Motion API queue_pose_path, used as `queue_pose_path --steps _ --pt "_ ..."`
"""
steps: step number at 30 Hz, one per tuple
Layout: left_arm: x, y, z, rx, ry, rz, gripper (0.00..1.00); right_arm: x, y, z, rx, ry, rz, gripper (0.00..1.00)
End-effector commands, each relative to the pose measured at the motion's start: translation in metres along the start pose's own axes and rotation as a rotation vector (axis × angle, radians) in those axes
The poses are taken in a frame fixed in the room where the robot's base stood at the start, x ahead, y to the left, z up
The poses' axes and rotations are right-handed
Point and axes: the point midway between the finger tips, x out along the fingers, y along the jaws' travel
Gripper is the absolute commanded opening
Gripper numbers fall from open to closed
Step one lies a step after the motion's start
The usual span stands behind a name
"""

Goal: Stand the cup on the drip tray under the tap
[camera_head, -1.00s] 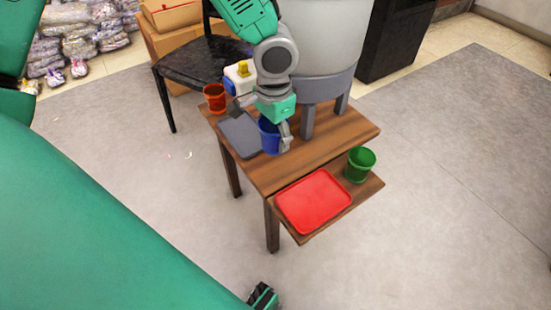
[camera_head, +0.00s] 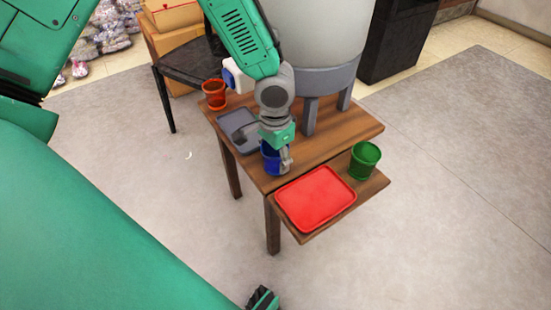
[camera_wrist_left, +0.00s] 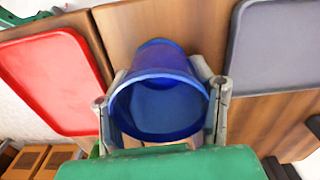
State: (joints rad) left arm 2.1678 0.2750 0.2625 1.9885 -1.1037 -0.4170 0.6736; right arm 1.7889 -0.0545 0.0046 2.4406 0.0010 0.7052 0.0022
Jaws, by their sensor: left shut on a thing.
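A blue cup (camera_head: 270,160) is held in my left gripper (camera_head: 278,160) over the front part of the wooden table, near the red tray. In the left wrist view the gripper's fingers (camera_wrist_left: 162,110) are shut on both sides of the cup (camera_wrist_left: 160,80), and its open mouth faces the camera. I cannot tell whether its base touches the wood. The grey drip tray (camera_head: 231,120) is behind and left of the cup; it also shows in the left wrist view (camera_wrist_left: 275,45). The white and blue tap (camera_head: 231,76) is partly hidden by my arm.
A large grey dispenser (camera_head: 322,40) stands on legs at the back. An orange-red cup (camera_head: 214,94) is at the back left corner. A red tray (camera_head: 315,198) and a green cup (camera_head: 364,160) sit on the lower front shelf. A black chair (camera_head: 185,65) stands behind left.

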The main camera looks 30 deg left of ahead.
Motion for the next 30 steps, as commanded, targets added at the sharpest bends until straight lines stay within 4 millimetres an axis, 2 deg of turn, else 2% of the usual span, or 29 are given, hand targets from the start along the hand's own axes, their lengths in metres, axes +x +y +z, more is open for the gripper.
queue_pose_path --steps 6,7,9,18,23,24,30 --pt "0.001 0.0 0.0 0.0 -0.001 0.0 0.21 0.0 0.0 0.0 0.0 0.0 0.0 0.4" --pt "0.001 0.0 0.0 0.0 -0.001 0.0 0.53 0.0 0.0 0.0 0.0 0.0 0.0 0.4" --pt "0.001 0.0 0.0 0.0 -0.001 0.0 0.71 0.0 0.0 0.0 0.0 0.0 0.0 0.4" --pt "0.001 0.0 0.0 0.0 -0.001 0.001 0.71 0.001 0.0 0.0 0.0 0.0 0.0 0.4" --pt "0.007 0.0 0.0 -0.001 0.0 0.003 0.71 0.011 0.0 0.0 0.0 0.0 0.0 0.4" --pt "-0.007 0.0 0.0 0.001 0.001 0.0 0.71 0.002 0.0 0.0 0.0 -0.001 0.0 0.4" --pt "-0.06 -0.004 0.0 -0.001 0.002 -0.003 0.71 -0.032 0.0 -0.002 0.0 0.001 0.0 0.4"
